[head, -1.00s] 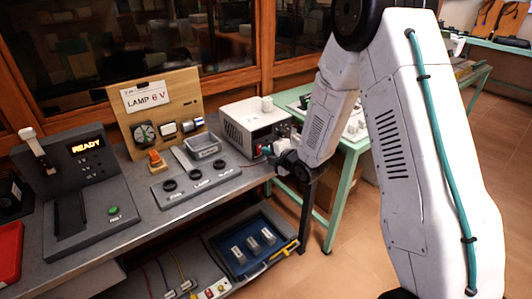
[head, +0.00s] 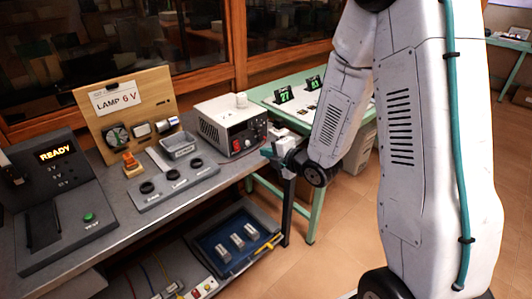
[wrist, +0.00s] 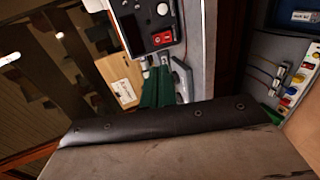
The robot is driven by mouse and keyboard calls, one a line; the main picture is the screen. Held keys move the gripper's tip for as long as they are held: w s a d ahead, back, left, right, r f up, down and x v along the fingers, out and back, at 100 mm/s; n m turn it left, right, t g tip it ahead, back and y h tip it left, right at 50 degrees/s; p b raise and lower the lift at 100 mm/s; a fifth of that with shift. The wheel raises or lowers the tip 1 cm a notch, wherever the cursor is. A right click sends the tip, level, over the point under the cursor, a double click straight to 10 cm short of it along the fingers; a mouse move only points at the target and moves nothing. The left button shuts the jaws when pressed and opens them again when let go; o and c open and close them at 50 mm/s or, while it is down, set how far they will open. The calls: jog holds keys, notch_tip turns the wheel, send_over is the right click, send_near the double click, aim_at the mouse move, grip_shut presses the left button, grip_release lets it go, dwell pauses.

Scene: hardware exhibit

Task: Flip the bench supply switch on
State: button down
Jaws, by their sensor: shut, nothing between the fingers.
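The bench supply (head: 212,130) is a pale box with a dark front panel at the right end of the grey bench. A small red switch (head: 236,144) shows low on that panel; the wrist view shows it as a red rocker (wrist: 162,38) in the dark panel. I cannot tell which way it is set. My gripper (head: 267,152) is just right of the supply's front, apart from it as far as I can see. In the wrist view its green fingers (wrist: 157,66) are shut and empty, with their tips a little short of the red switch.
A wooden board marked LAMP 6 V (head: 130,85) stands at the back. A green table (head: 275,90) stands beyond. Floor at right is clear.

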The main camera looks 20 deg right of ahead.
aim_at(237, 150)
jog(key=shift+s+f, duration=0.15)
jog(key=shift+f, duration=0.55)
jog(key=x, duration=1.4)
jog(key=shift+d+f, duration=0.15)
jog(key=shift+f, duration=0.1)
